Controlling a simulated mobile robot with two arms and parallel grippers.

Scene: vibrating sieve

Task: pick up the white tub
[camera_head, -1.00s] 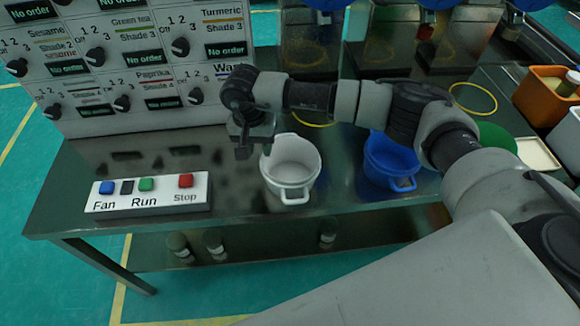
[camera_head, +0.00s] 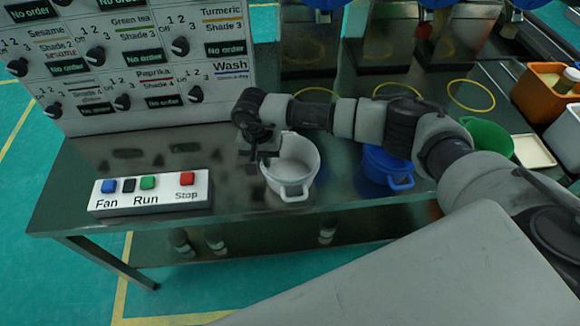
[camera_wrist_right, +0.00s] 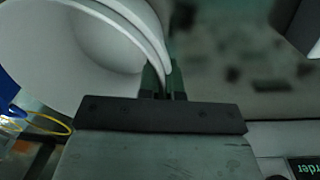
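The white tub (camera_head: 295,165) is upright at the table's near middle, its front handle facing me. My right gripper (camera_head: 256,163) is at the tub's left side, pointing down. In the right wrist view the tub (camera_wrist_right: 60,60) fills the upper left, and its rim and side handle run down between the fingers. The fingers of my right gripper (camera_wrist_right: 164,82) are close together on that thin edge. The exact contact is dark and partly hidden. My left gripper is not in view.
A button box (camera_head: 150,193) lies to the left on the table (camera_head: 225,195), before the dial panel (camera_head: 130,60). A blue tub (camera_head: 386,166) stands to the right under my right arm. A green bowl (camera_head: 488,137) and an orange container (camera_head: 545,90) are farther right.

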